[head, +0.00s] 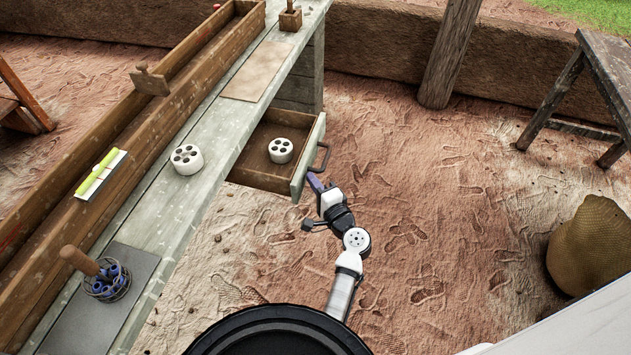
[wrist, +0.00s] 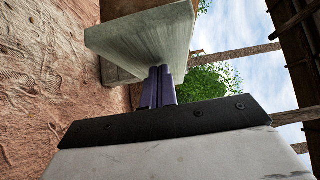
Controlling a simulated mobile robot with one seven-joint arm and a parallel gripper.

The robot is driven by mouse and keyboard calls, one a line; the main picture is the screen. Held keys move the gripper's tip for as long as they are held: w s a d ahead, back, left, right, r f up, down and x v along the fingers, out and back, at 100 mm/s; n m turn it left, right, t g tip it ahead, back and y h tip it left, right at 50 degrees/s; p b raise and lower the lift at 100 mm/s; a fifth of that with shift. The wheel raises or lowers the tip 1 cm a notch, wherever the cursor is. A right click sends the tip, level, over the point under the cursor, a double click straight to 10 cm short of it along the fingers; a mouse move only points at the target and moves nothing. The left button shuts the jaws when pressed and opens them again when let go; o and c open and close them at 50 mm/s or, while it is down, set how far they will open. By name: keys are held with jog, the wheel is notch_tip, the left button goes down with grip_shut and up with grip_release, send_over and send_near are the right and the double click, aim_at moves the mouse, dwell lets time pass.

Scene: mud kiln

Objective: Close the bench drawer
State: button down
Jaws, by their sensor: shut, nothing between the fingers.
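The bench drawer (head: 296,167) stands open, pulled out to the right from under the wooden bench (head: 215,115). A white round piece with several holes (head: 281,150) sits inside it. A dark curved handle (head: 321,158) is on the drawer's front. My gripper (head: 314,181) is shut and empty, with its purple fingers close to the outer side of the drawer front, just below the handle. In the wrist view the shut fingers (wrist: 159,84) point at a pale grey wooden board (wrist: 150,40), which looks like the drawer front. I cannot tell whether they touch it.
On the bench are another white holed piece (head: 187,159), a wire basket with blue items (head: 107,281), and a long wooden trough (head: 120,115). A wooden table (head: 600,75) and a sack (head: 590,245) stand at the right. The earth floor right of the drawer is clear.

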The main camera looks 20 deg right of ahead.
jog(key=shift+a, duration=0.1)
send_near(246, 167)
jog(key=w+r, duration=0.1)
jog(key=w, duration=0.1)
jog(key=w+a+r, duration=0.1)
jog(key=w, duration=0.1)
jog(key=w+r, duration=0.1)
jog(key=w, duration=0.1)
jog(key=shift+w+a+r, duration=0.15)
jog(key=shift+w+a, duration=0.1)
jog(key=shift+w, duration=0.05)
jog(key=shift+a, duration=0.1)
